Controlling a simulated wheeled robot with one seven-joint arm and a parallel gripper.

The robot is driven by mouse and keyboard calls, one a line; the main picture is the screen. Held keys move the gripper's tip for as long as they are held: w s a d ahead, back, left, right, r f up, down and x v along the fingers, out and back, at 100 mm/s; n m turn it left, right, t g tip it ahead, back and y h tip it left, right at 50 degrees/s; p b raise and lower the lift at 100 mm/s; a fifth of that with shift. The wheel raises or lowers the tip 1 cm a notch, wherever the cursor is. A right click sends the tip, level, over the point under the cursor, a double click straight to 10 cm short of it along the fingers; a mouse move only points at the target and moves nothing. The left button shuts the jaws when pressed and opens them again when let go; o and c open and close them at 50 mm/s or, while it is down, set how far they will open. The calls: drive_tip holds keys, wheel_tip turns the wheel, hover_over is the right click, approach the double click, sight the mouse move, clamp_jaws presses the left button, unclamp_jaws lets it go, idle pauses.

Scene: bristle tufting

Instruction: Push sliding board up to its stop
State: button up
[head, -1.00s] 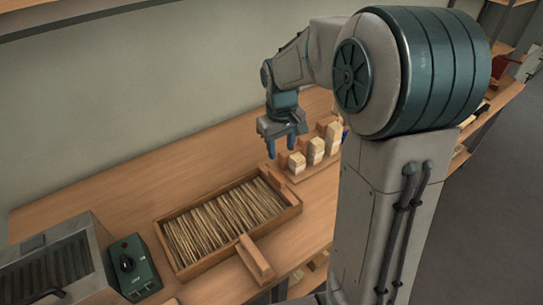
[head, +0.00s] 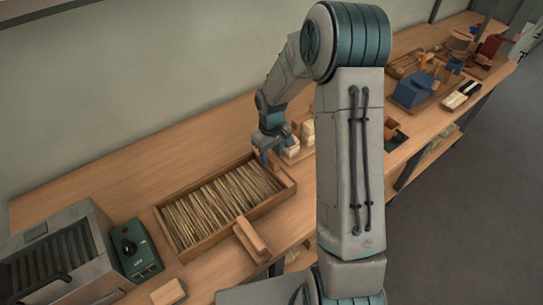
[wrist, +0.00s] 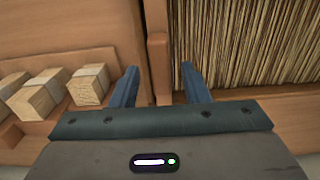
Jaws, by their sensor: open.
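A wooden tray (head: 213,246) full of thin straw-coloured bristles (head: 222,207) lies on the workbench. A narrow upright wooden board stands at its right end, beside the bristles, and appears to be the sliding board; it shows in the wrist view (wrist: 158,68). My gripper (head: 268,159) is open and low over that end of the tray. In the wrist view its two blue fingers (wrist: 158,82) stand on either side of the board, with gaps; I cannot tell whether either touches it. The board's stop is not clearly identifiable.
Pale wooden blocks (wrist: 88,84) stand on a stepped holder close beside the left finger. A green control box (head: 134,251) and a grey machine (head: 60,258) stand left.

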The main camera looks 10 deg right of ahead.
drive_tip(key=shift+f, duration=1.1)
